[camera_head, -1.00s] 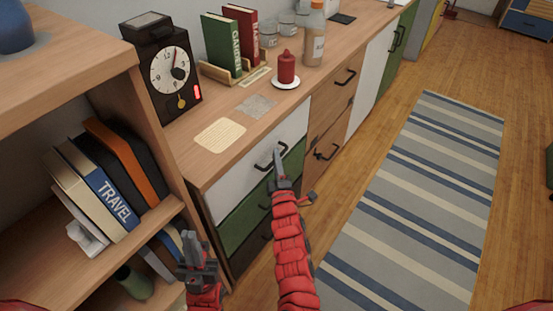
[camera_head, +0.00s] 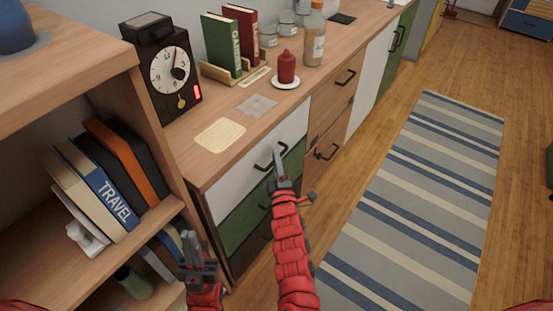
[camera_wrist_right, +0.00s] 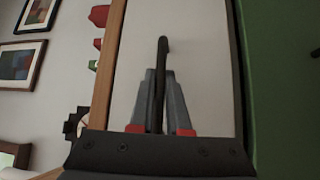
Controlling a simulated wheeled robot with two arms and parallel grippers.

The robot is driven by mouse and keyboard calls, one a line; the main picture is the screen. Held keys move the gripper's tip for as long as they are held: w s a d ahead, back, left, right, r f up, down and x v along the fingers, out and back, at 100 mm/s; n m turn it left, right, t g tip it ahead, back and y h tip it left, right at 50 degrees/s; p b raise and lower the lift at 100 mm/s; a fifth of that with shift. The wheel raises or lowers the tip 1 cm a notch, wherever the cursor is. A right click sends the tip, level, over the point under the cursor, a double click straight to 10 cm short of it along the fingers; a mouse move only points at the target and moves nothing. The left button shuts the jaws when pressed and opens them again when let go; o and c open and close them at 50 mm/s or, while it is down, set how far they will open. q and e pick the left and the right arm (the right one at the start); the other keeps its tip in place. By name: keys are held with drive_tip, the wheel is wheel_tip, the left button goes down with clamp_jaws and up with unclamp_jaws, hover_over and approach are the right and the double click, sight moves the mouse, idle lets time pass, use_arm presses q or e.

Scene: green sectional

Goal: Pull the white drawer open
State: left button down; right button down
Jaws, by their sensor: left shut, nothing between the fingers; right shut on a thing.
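The white drawer (camera_head: 235,172) is the top front of the near cabinet, and it looks closed or nearly closed. Its dark handle (camera_head: 268,164) shows beside my right gripper (camera_head: 279,168). In the right wrist view the white drawer front (camera_wrist_right: 205,70) fills the middle, and the dark handle (camera_wrist_right: 162,52) stands between the fingers of my right gripper (camera_wrist_right: 161,95), which is shut on it. My left gripper (camera_head: 190,250) is shut and empty, low at the left, in front of the bookshelf and apart from the drawer.
A green drawer (camera_head: 236,222) lies below the white one. A bookshelf (camera_head: 165,220) with books stands at the left. The counter holds a clock (camera_head: 169,75), a red candle (camera_head: 286,68) and a bottle (camera_head: 314,38). A striped rug (camera_head: 420,200) covers open floor at the right.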

drive_tip(key=s+d+p, duration=0.2)
drive_tip(key=s+d, duration=0.5)
drive_tip(key=d, duration=0.3)
drive_tip(key=s+d+p, duration=0.2)
drive_tip(key=s+d, duration=0.6)
drive_tip(key=d, duration=0.2)
drive_tip(key=shift+d+p, duration=0.2)
drive_tip(key=shift+p, duration=0.15)
drive_tip(key=shift+f, duration=0.1)
drive_tip(key=c, duration=0.9)
unclamp_jaws()
drive_tip(key=shift+w, duration=0.1)
